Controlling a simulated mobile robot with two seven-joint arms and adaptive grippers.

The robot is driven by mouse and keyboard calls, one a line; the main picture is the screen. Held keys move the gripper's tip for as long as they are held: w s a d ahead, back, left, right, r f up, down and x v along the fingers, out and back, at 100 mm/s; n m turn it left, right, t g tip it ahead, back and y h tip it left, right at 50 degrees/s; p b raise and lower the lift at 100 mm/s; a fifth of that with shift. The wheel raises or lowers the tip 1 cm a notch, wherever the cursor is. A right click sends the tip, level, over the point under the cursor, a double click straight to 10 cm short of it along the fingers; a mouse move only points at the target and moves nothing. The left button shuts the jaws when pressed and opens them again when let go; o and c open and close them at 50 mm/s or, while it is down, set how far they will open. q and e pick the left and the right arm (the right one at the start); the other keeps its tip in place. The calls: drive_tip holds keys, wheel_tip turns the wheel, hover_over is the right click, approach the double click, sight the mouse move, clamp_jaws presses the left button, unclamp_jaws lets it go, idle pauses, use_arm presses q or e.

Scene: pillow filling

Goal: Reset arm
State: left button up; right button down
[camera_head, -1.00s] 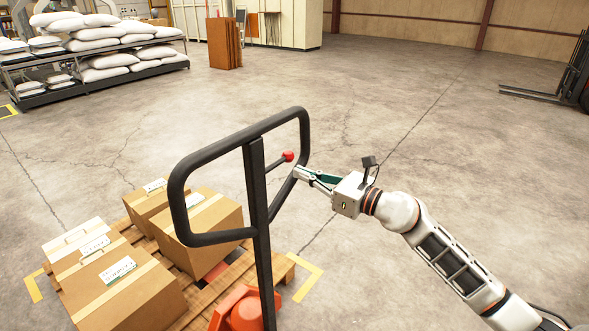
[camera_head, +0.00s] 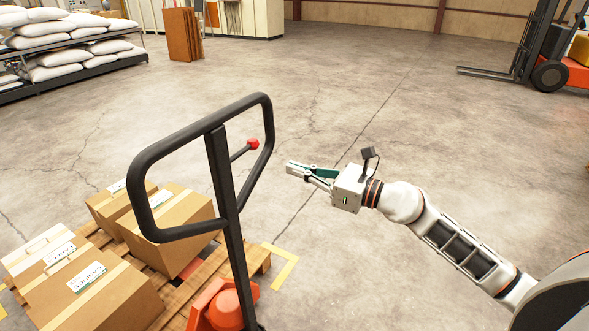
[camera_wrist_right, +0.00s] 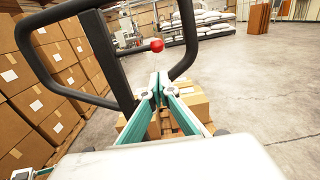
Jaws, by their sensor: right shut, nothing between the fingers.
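My right arm comes in from the right in the head view. Its gripper (camera_head: 289,170) is shut and empty, held in the air to the right of the black pallet jack handle (camera_head: 142,195), apart from it. In the right wrist view the closed fingertips (camera_wrist_right: 158,80) point toward the handle (camera_wrist_right: 118,70), below its red-knobbed lever (camera_wrist_right: 156,45). The red knob (camera_head: 253,144) also shows in the head view, to the left of the fingertips.
Cardboard boxes (camera_head: 95,290) lie on a wooden pallet (camera_head: 255,262) by the orange pallet jack base (camera_head: 222,308). White sacks (camera_head: 65,60) fill a rack at the back left. A forklift (camera_head: 550,72) stands at the back right. The floor (camera_head: 400,110) between is clear.

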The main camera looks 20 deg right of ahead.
drive_tip(key=s+a+f+n+g+h, duration=0.1)
drive_tip(key=s+f+n+h, duration=0.1)
drive_tip(key=s+f+n, duration=0.6)
drive_tip(key=s+a+f+n+g+h, duration=0.1)
drive_tip(key=s+a+f+n+h, duration=0.1)
drive_tip(key=s+f+n, duration=0.7)
drive_tip(key=s+a+f+n+g+h, duration=0.1)
drive_tip(key=s+f+n+h, duration=0.3)
drive_tip(key=s+f+n, duration=0.4)
wheel_tip(320, 180, down, 13)
drive_tip(key=n, duration=0.7)
drive_tip(key=shift+s+a+n, duration=0.3)
drive_tip(key=shift+s+n, duration=0.05)
drive_tip(key=shift+n, duration=0.05)
